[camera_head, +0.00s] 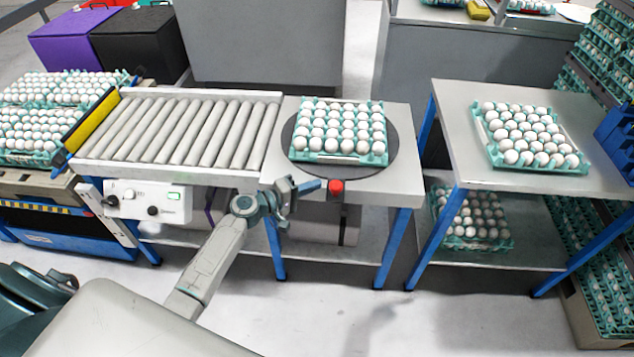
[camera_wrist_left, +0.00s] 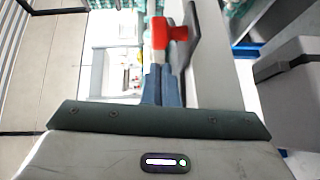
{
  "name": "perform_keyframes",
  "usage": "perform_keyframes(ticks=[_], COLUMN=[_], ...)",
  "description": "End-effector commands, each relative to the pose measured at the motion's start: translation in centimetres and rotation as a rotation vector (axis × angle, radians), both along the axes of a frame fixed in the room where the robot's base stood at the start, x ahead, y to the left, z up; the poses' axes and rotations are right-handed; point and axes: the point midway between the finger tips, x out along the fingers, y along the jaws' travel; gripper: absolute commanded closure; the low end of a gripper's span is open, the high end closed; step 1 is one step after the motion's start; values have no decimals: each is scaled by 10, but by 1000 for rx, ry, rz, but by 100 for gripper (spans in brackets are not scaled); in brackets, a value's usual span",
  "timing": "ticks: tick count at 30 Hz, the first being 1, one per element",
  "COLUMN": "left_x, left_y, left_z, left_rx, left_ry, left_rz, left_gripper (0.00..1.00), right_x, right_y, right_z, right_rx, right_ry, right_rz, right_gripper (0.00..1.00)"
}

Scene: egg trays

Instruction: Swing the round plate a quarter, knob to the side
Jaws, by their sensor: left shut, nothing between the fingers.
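The round plate (camera_head: 393,160) is a dark disc lying flat on the grey table at the end of the roller conveyor. A teal tray of white eggs (camera_head: 340,157) sits on it and hides most of it. The red knob (camera_head: 336,188) is at the plate's front edge, and it also shows in the left wrist view (camera_wrist_left: 168,36). My left gripper (camera_head: 317,185) is shut and empty just left of the knob. In the left wrist view its blue fingers (camera_wrist_left: 161,75) point at the knob; I cannot tell whether they touch it. My right gripper is not in view.
The roller conveyor (camera_head: 180,130) is left of the plate, with a white control box (camera_head: 148,202) below its front. Another table (camera_head: 460,130) with an egg tray stands right, across a gap. Stacked egg trays (camera_head: 55,105) stand far left. Floor in front is clear.

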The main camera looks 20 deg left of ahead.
Motion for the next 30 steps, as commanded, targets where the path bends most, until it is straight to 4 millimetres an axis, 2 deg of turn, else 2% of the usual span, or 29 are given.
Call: perform_keyframes(ticks=[1, 6, 21, 30], left_x=[1, 2, 2, 2], left_y=[-6, -15, -17, -31], left_z=[2, -1, -2, -1], left_rx=[-2, 0, 0, -2], left_ry=[0, -2, -1, -1], left_rz=[0, 1, 9, 81], left_gripper=[100, 100, 100, 100], right_x=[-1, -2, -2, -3], right_y=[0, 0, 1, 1], right_z=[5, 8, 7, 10], right_rx=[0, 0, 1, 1], right_ry=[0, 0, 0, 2], right_rz=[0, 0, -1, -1], right_gripper=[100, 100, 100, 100])
